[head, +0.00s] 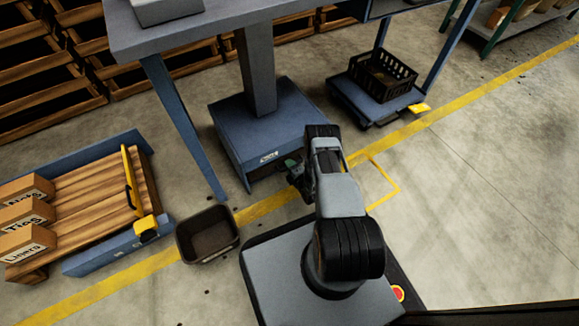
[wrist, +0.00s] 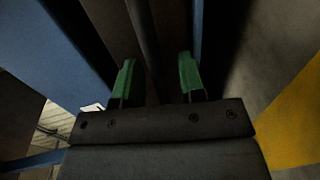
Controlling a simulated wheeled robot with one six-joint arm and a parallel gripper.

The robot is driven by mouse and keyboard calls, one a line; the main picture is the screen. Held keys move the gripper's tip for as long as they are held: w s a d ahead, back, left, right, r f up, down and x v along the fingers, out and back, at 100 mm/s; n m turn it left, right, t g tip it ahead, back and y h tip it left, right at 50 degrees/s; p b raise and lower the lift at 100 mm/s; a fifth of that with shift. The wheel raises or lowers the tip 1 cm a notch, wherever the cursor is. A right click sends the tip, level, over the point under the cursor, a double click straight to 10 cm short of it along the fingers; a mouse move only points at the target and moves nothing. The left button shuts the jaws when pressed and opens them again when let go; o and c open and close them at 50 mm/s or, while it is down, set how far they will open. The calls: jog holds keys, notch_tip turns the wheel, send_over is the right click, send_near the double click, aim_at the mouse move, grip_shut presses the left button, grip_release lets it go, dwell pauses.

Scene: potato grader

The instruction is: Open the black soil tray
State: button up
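My gripper (wrist: 156,80) is open, with its two green fingers well apart. In the head view my gripper (head: 293,166) is low beside the right side of a blue box-shaped base (head: 262,125) under the grey column. In the wrist view a dark upright bar (wrist: 143,40) stands between and beyond the fingers, with dark surfaces around it. I cannot tell whether the bar belongs to the black soil tray, or whether the fingers touch it.
A dark open bin (head: 208,258) stands on the floor at the yellow line. A wooden pallet (head: 90,205) with labelled boxes is at left. A black crate (head: 385,75) sits on a blue platform (head: 375,108) at the upper right. The floor at right is clear.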

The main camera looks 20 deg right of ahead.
jog(key=shift+a, duration=0.1)
grip_shut()
dwell(0.5)
